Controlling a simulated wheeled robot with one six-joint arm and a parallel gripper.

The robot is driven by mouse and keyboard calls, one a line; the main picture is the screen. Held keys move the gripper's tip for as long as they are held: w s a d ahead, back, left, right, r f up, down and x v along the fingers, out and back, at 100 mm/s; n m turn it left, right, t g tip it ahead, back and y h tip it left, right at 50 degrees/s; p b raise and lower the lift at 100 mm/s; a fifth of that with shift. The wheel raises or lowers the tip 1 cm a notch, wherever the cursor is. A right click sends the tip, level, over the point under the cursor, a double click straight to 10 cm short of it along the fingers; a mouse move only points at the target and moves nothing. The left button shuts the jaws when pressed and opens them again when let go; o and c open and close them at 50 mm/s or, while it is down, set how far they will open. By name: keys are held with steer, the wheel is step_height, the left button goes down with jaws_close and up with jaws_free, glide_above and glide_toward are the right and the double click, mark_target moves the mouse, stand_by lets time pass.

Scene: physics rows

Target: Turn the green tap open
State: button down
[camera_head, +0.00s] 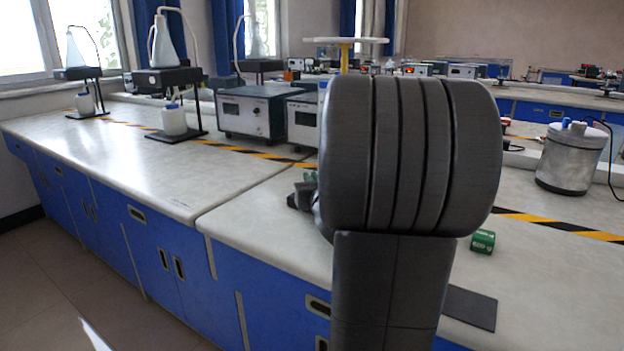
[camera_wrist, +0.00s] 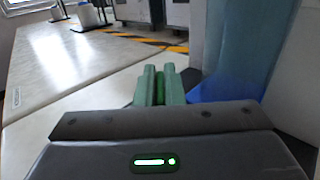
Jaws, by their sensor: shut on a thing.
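My gripper (camera_wrist: 160,84) shows in the wrist view as two close, upright green bars beyond the dark wrist body. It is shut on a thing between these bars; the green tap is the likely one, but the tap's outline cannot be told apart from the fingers. In the head view my arm covers most of this spot, and only a small green and dark end of my gripper (camera_head: 303,190) shows at its left edge. The tap's body and how far it is turned are hidden.
The white worktop (camera_head: 245,222) is clear at left. Boxed instruments (camera_head: 255,112) stand behind my gripper. A blue shape (camera_wrist: 225,88) is close by in the wrist view.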

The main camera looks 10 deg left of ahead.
steer(key=shift+r+p, duration=0.15)
steer(key=shift+p, duration=0.15)
steer(key=n+g+y+p, duration=0.1)
steer(key=n+y+p, duration=0.1)
steer(key=shift+g+y+p, duration=0.3)
steer(key=shift+p, duration=0.05)
steer(key=shift+n+g+y+p, duration=1.5)
steer(key=shift+n+g+y, duration=0.2)
steer(key=shift+g+y, duration=0.2)
steer(key=shift+f+g, duration=0.2)
steer(key=shift+g, duration=0.1)
steer(key=c, duration=1.5)
jaws_free()
steer(key=shift+c, duration=0.2)
steer(key=p+v, duration=0.1)
steer(key=v, duration=1.3)
steer(key=shift+f+p, duration=0.15)
steer(key=shift+p, duration=0.25)
